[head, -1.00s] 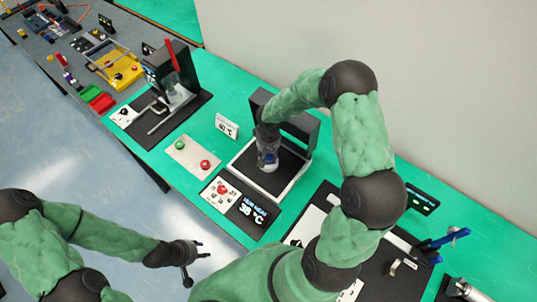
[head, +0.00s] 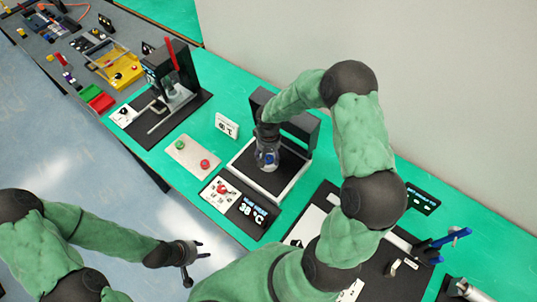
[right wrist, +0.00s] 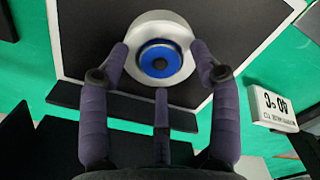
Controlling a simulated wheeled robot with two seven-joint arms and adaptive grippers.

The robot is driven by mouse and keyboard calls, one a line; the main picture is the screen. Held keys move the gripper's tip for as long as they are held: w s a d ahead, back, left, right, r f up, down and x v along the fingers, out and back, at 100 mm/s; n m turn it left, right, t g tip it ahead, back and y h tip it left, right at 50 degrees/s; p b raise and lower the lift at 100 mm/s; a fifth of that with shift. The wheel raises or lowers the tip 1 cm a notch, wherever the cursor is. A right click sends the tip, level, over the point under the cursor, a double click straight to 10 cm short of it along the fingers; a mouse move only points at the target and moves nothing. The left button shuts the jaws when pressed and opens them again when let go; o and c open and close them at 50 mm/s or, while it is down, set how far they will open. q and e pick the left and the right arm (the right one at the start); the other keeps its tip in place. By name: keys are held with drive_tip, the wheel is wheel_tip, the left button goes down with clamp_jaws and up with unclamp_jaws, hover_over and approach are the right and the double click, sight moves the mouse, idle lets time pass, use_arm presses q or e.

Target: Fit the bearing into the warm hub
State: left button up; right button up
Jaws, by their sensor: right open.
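The pale metal hub (right wrist: 120,63) stands on the dark plate of the heater station; the right wrist view shows it as a ring from above. My left gripper (head: 199,268) is open and empty, off the table's front edge.
A button panel (head: 193,158) and a press-like station (head: 165,75) are further left.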

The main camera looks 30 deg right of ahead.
sight(269, 158)
drive_tip(key=shift+r+p, duration=0.4)
drive_tip(key=shift+r, duration=0.15)
wheel_tip(269, 158, up, 12)
drive_tip(key=shift+p, duration=0.3)
drive_tip(key=shift+f, duration=0.1)
